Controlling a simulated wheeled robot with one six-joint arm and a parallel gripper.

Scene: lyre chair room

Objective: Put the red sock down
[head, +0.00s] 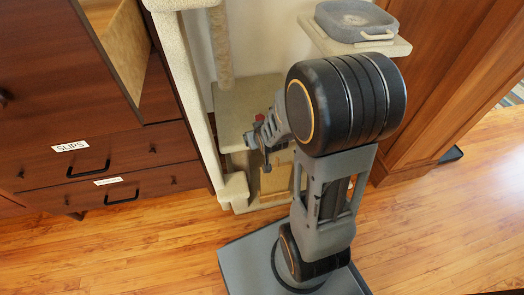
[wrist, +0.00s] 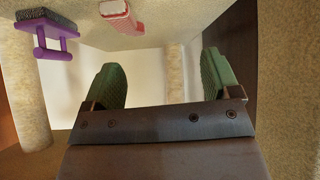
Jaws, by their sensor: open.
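My gripper (head: 262,134) is at the beige carpeted shelf (head: 236,112) of a cat tree in the head view. In the wrist view my gripper (wrist: 162,76) is open, with two green pads wide apart and nothing between them. A red and pale folded thing (wrist: 121,14), which looks like the red sock, rests against the beige carpeted surface at the top of the wrist view. It is apart from the pads. In the head view a small red patch (head: 259,117) shows beside my gripper, partly hidden by it.
A purple-handled brush (wrist: 45,30) is on the same surface in the wrist view. A grey tray (head: 356,20) sits on a higher platform. A cat tree post (head: 184,85) and a wooden dresser (head: 110,160) stand to the left. Open wooden floor (head: 440,235) lies to the right.

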